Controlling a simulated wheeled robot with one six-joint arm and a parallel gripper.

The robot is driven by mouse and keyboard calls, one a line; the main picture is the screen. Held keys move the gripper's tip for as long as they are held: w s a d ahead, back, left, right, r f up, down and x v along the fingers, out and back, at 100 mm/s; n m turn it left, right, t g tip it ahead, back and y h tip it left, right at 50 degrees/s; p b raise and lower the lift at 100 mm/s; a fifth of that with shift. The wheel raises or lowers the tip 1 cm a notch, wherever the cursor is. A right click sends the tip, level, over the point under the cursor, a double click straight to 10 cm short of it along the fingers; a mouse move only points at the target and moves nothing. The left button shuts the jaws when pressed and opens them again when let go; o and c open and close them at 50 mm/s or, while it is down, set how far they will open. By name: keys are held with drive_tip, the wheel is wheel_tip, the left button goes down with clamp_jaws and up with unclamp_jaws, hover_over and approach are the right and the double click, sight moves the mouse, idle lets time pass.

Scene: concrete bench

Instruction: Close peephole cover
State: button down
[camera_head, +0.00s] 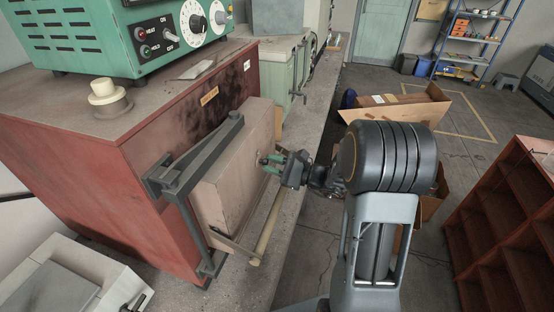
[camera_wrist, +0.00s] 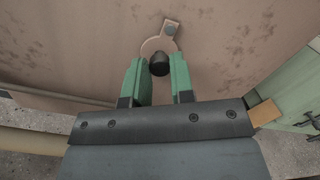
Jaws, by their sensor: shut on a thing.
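The peephole cover is a small pinkish disc (camera_wrist: 148,46) on the door's flat face, with an arm running up and right to a grey pivot (camera_wrist: 171,29). A black knob (camera_wrist: 159,66) stands out from it. My gripper (camera_wrist: 160,72) has green fingers on either side of the knob and is shut on it; the gripper also shows in the head view (camera_head: 268,161), against the face of the thick pinkish-beige door (camera_head: 222,195). The hole itself is not visible in the wrist view. In the head view the cover is largely hidden by my gripper.
The door belongs to a red furnace box (camera_head: 75,150) with a dark hinge frame (camera_head: 180,185). A pale bar handle (camera_head: 268,228) runs along the door's edge. A green control unit (camera_head: 110,40) sits on top. Open floor and a cardboard box (camera_head: 400,105) lie right of the bench.

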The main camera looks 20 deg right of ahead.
drive_tip(key=shift+a+r+m, duration=0.15)
drive_tip(key=shift+m, duration=0.35)
drive_tip(key=c, duration=1.1)
unclamp_jaws()
drive_tip(key=shift+s+a, duration=0.1)
drive_tip(key=shift+a, duration=0.05)
drive_tip(key=shift+o, duration=0.7)
drive_tip(key=b+v, duration=0.2)
drive_tip(key=v, duration=1.2)
